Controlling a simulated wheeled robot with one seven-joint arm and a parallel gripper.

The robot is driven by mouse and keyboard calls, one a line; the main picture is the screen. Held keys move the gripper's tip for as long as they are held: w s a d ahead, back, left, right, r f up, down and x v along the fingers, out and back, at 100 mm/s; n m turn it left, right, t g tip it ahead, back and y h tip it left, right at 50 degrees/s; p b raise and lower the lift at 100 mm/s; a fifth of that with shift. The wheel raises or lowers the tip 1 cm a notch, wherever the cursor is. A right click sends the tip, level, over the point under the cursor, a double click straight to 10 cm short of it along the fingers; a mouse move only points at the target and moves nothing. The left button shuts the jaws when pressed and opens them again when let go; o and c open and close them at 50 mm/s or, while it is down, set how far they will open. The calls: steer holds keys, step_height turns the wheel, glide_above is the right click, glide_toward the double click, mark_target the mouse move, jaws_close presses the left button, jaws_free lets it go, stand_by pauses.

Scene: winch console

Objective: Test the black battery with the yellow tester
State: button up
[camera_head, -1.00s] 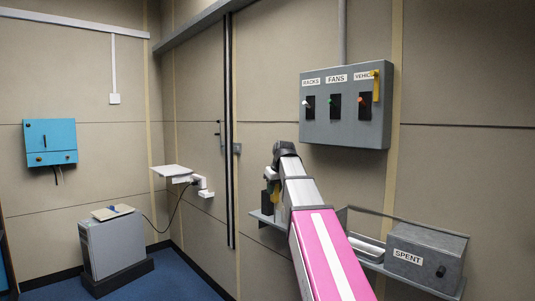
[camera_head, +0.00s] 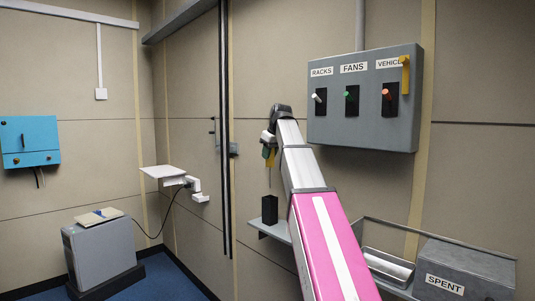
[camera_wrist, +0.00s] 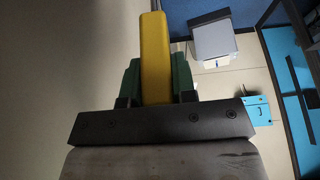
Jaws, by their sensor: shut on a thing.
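The yellow tester (camera_head: 268,154) is held in my gripper (camera_head: 269,148), near the wall on the left of the arm. In the wrist view, the yellow tester (camera_wrist: 155,55) stands between green finger pads, which are shut on it. A thin dark line shows below the tester in the head view. The black battery (camera_head: 270,210) stands upright on the grey shelf (camera_head: 272,229), below the tester and apart from it. The arm hides part of the shelf. The tester's readout is not visible.
A grey panel (camera_head: 365,130) with several switches hangs above right, with a yellow piece at its upper right. A grey SPENT box (camera_head: 464,262) and an open tray (camera_head: 388,268) lie at lower right. A white wall shelf (camera_head: 163,171) is at left.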

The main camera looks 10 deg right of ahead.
stand_by(0.4)
step_height(320, 180, down, 14)
steer(key=shift+r, duration=0.15)
stand_by(1.5)
steer(key=shift+f, duration=0.55)
stand_by(0.6)
steer(key=o, duration=1)
steer(key=v, duration=1.1)
